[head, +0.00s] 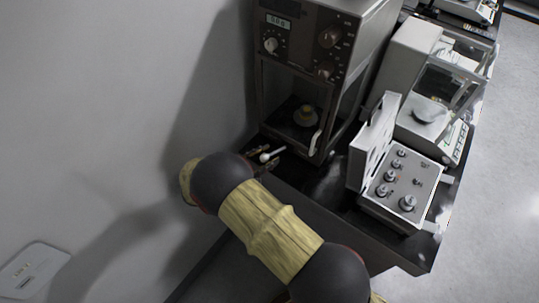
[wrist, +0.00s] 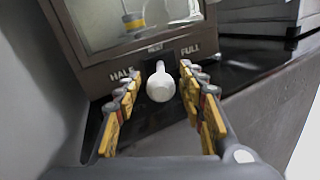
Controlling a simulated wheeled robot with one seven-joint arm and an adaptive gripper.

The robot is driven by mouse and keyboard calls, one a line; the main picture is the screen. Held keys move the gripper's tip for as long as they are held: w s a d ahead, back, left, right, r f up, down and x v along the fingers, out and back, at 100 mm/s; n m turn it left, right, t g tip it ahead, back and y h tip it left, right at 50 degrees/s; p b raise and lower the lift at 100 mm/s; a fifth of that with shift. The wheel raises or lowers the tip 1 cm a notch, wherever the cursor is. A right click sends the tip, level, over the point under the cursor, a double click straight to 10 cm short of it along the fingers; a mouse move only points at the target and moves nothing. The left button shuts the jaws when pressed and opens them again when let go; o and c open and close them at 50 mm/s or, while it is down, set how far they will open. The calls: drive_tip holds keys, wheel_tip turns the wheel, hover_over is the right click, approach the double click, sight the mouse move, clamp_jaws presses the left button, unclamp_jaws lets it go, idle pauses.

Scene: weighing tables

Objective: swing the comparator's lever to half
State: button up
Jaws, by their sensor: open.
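The comparator (head: 301,38) is a tall dark brown cabinet with a glazed chamber, a display and knobs, standing against the wall. Its white round-ended lever (wrist: 160,84) sticks out from the base front, below the REST mark, between the HALF mark (wrist: 122,75) on the left and the FULL mark (wrist: 189,50) on the right. In the head view the lever (head: 266,156) shows as a small white piece. My gripper (wrist: 160,76) is open, with its yellow and grey fingers on either side of the lever. Small gaps show between the lever and both fingers.
To the right, on the same dark table (head: 292,183), stand an open grey weight case (head: 418,183) with several weights and a white balance (head: 407,52). The wall (head: 115,95) is close on the left. The table's front edge lies under my arm.

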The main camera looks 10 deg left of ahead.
drive_tip(key=v, duration=0.6)
drive_tip(key=shift+c, duration=0.3)
